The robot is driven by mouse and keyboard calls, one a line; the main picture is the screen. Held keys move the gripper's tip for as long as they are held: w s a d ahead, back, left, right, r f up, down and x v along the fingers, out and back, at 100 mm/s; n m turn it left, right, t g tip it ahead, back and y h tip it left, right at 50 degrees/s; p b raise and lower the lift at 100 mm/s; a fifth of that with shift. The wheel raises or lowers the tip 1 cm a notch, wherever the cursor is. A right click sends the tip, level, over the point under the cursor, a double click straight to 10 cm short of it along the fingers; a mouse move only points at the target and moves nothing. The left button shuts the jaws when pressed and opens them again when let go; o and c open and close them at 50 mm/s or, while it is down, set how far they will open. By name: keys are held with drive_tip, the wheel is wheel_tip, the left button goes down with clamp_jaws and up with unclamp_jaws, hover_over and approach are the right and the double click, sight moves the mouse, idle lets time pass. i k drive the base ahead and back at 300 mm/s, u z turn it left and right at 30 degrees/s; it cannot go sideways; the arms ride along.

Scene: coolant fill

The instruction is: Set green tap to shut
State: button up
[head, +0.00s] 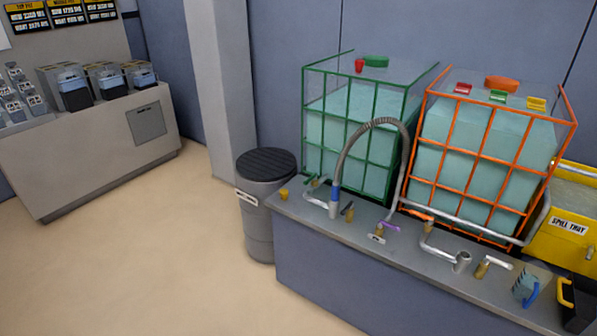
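The green tap (312,182) is a small green handle at the back left of the bench, in front of the green-framed tank (350,135). A grey pipe (315,201) runs from near it toward the hose's blue end (335,196). The handle is too small here to tell whether the tap is open or shut. My gripper is not in view.
An orange-framed tank (485,160) stands right of the green one. A grey hose (372,124) arches above the bench (345,262). An orange handle (416,215), a purple handle (388,228) and a dark bin (262,225) are nearby. Open floor (150,260) lies left.

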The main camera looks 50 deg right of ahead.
sight(315, 177)
drive_tip(key=z, duration=0.35)
drive_tip(key=i, duration=1.3)
drive_tip(key=z, duration=0.45)
